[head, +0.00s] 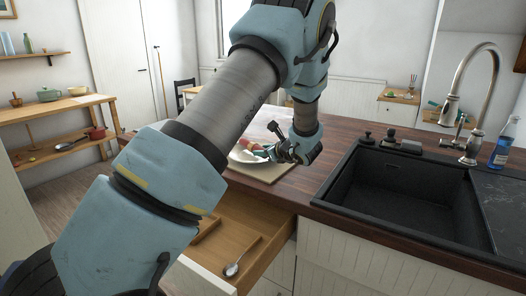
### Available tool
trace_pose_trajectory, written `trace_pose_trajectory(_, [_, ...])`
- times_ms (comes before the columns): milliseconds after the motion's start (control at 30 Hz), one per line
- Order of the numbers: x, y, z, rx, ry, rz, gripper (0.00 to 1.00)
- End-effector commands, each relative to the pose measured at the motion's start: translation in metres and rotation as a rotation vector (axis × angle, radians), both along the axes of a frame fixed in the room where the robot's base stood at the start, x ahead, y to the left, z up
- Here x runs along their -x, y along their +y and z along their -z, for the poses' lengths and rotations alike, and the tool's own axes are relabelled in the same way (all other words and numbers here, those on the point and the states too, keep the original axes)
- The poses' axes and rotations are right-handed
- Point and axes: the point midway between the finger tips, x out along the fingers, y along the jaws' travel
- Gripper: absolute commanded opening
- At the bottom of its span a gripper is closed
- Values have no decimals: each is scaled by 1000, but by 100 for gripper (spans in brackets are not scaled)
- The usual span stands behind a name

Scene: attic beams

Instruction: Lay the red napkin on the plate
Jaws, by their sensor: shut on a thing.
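My gripper (269,152) is over the wooden counter, low above the white plate (238,157). It is shut on the red napkin (249,145), of which a small red and pale part shows at the fingertips. The plate rests on a light tan mat or board (262,173). My arm and gripper hide much of the plate and the napkin. I cannot tell whether the napkin touches the plate.
A drawer (222,238) stands open below the counter, with a spoon (232,269) in it. A black sink (405,195), a tall tap (470,100) and a blue bottle (501,149) are to the right. A side table with pots stands at the left.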

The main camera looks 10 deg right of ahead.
Motion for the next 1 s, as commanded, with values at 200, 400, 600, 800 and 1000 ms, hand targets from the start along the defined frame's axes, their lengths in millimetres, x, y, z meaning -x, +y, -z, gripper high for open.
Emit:
trace_pose_trajectory(200, [0, 0, 0, 0, 0, 0, 60])
trace_pose_trajectory(400, [0, 0, 0, 0, 0, 0, 75])
trace_pose_trajectory(600, [1, 0, 0, 0, 0, 0, 75])
trace_pose_trajectory(800, [18, -7, -6, 2, -1, 2, 75])
trace_pose_trajectory(1000, [54, -19, -20, 3, -1, 3, 75])
